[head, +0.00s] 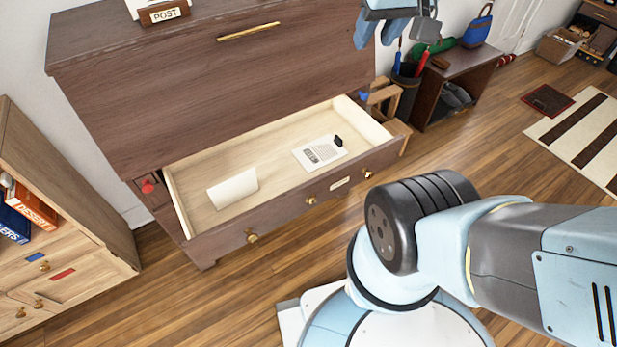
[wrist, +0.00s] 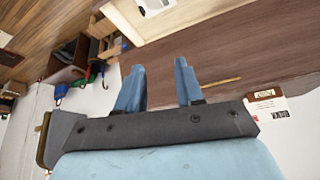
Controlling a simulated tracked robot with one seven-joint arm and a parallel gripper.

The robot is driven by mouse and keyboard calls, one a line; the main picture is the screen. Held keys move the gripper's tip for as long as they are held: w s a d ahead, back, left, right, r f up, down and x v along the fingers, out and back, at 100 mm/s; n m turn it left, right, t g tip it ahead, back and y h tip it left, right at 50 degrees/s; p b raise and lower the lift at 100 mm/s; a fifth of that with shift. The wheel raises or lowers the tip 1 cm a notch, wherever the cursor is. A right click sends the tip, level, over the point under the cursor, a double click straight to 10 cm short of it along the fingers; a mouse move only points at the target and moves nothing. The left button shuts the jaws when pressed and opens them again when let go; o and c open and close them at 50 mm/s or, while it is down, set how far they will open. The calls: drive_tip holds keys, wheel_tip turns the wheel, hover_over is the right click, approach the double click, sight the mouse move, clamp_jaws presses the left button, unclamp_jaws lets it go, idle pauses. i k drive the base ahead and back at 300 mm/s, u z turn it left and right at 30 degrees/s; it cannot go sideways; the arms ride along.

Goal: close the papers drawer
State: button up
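The papers drawer (head: 222,238) of the dark wooden desk (head: 200,90) is pulled out. A folded sheet (head: 233,188) and a printed page (head: 319,152) with a black clip lie inside it. Its front has brass knobs and a small label plate (head: 340,183). My gripper (head: 385,28) is at the top edge of the head view, partly cut off, near the desk's right end and apart from the drawer. In the wrist view my gripper (wrist: 158,80) has its two blue fingers apart with nothing held; part of the open drawer (wrist: 172,22) shows beyond them.
A POST holder (head: 163,13) stands on the desk. A low cabinet with books (head: 60,235) is at left. A dark bin (head: 405,88) and small table (head: 468,75) stand right of the desk. My arm crosses the lower right; floor before the drawer is clear.

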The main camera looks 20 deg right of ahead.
sight(284, 185)
drive_tip(key=u, duration=1.85)
drive_tip(key=i, duration=0.1)
drive_tip(key=z, duration=3.25)
drive_tip(key=k, duration=1.5)
drive_tip(key=u, duration=0.8)
drive_tip(key=i, duration=1)
drive_tip(key=z, duration=0.05)
